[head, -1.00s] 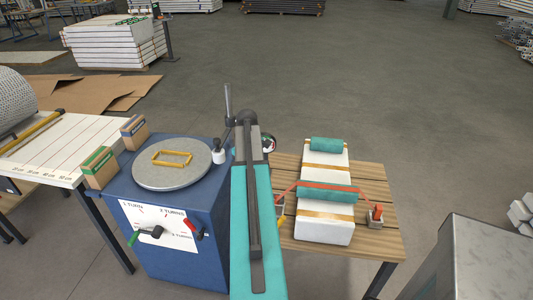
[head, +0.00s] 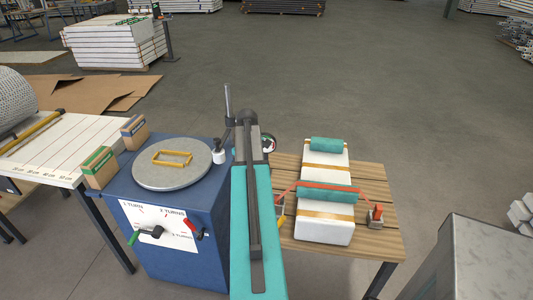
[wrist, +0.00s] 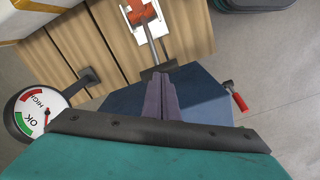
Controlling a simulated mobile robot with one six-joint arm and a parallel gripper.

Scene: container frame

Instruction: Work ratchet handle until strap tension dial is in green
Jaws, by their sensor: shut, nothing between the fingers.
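The strap tension dial (wrist: 38,112) is at the left of the wrist view, with a green OK band and a red HIGH band; I cannot make out its needle clearly. In the head view the dial (head: 268,142) is seen edge-on behind my arm. An orange strap (head: 325,186) crosses the wrapped white load. At the table edge a ratchet body (wrist: 140,14) shows at the top of the wrist view, with a metal handle (wrist: 152,45) reaching toward my fingers. My gripper (wrist: 160,82) is shut and empty, close to the handle's end; contact cannot be told.
The wooden table (head: 385,240) carries the white load (head: 322,232). A blue cabinet (head: 175,265) with a round turntable (head: 150,178) stands to the left. A red-handled lever (wrist: 236,96) is near my gripper's right. A grey metal box (head: 480,265) is at the lower right.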

